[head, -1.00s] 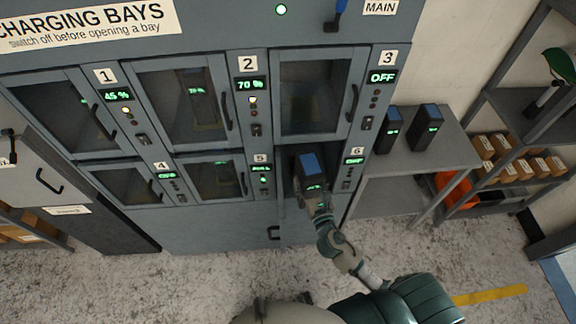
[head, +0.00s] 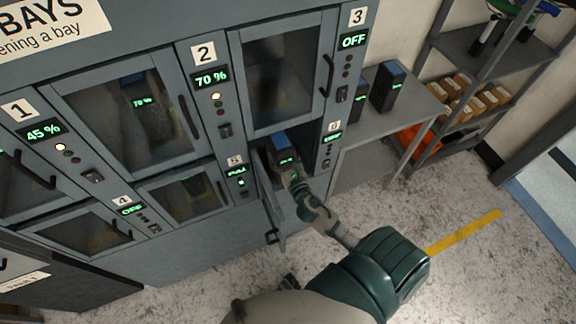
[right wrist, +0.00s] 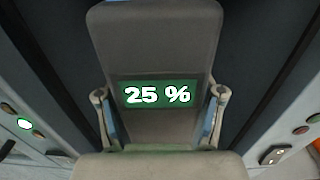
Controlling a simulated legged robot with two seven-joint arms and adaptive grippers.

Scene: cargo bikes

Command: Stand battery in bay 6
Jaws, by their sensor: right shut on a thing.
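The dark battery with a blue top (head: 284,147) is upright at the mouth of bay 6 (head: 308,144), in the lower right of the cabinet. Its green screen (right wrist: 158,94) reads 25 % in the right wrist view. My right gripper (head: 291,174) is shut on the battery, with a finger on each side of it in the right wrist view (right wrist: 161,106). The bay 6 door (head: 272,205) stands open to the left of my right arm. The battery hides much of the bay's inside, and I cannot tell whether its base touches the floor. My left gripper is not in view.
Cabinet walls flank the battery closely. The closed bay 3 door (head: 287,85) is above, and bay 5 (head: 192,194) is closed to the left. A side table (head: 392,117) at right holds two more batteries (head: 387,88). The floor in front is largely clear.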

